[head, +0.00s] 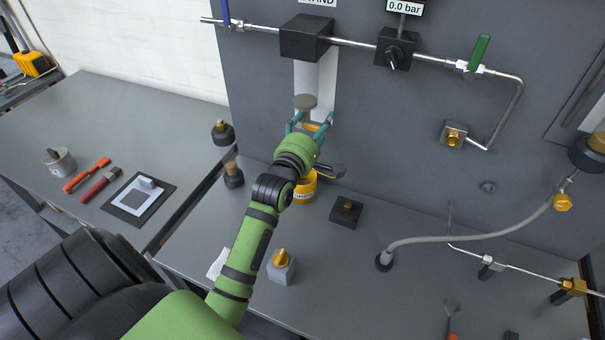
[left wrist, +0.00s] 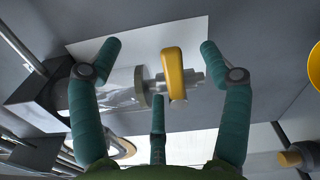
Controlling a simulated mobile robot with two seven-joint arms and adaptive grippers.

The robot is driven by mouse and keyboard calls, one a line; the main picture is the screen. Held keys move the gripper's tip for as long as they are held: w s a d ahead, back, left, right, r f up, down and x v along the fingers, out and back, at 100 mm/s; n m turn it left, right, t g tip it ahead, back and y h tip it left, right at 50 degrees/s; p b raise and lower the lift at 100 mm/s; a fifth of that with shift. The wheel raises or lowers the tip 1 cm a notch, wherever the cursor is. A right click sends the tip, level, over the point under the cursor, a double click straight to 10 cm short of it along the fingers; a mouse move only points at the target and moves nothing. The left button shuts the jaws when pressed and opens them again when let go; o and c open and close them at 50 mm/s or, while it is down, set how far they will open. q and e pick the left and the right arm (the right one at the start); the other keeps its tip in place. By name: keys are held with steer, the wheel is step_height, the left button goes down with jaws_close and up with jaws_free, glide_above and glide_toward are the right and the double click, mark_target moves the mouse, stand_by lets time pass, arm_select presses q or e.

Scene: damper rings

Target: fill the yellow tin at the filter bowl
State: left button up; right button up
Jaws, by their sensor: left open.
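The filter bowl (left wrist: 108,92) is a clear cylinder under a dark block. Its grey end disc (head: 303,101) shows in the head view. Beyond the disc is a silver drain stub with a yellow tap handle (left wrist: 174,75); it also shows in the head view (head: 311,127). My left gripper (head: 312,120) is open, its teal fingers spread either side of the tap handle and apart from it. The yellow tin (head: 303,190) stands on the bench below, partly hidden by my left wrist. A yellow rounded edge at the right of the left wrist view may be the tin. My right gripper is not in view.
Dark brass-topped fittings (head: 233,175) stand left. A grey hose (head: 470,237) crosses the right side. A grey panel (head: 265,90) rises behind.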

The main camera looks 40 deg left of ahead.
arm_select(q)
steer(key=shift+s+d, duration=0.15)
steer(key=shift+s, duration=0.35)
steer(key=p+v, duration=0.2)
steer(key=v, duration=0.4)
steer(key=shift+p, duration=0.3)
stand_by(0.4)
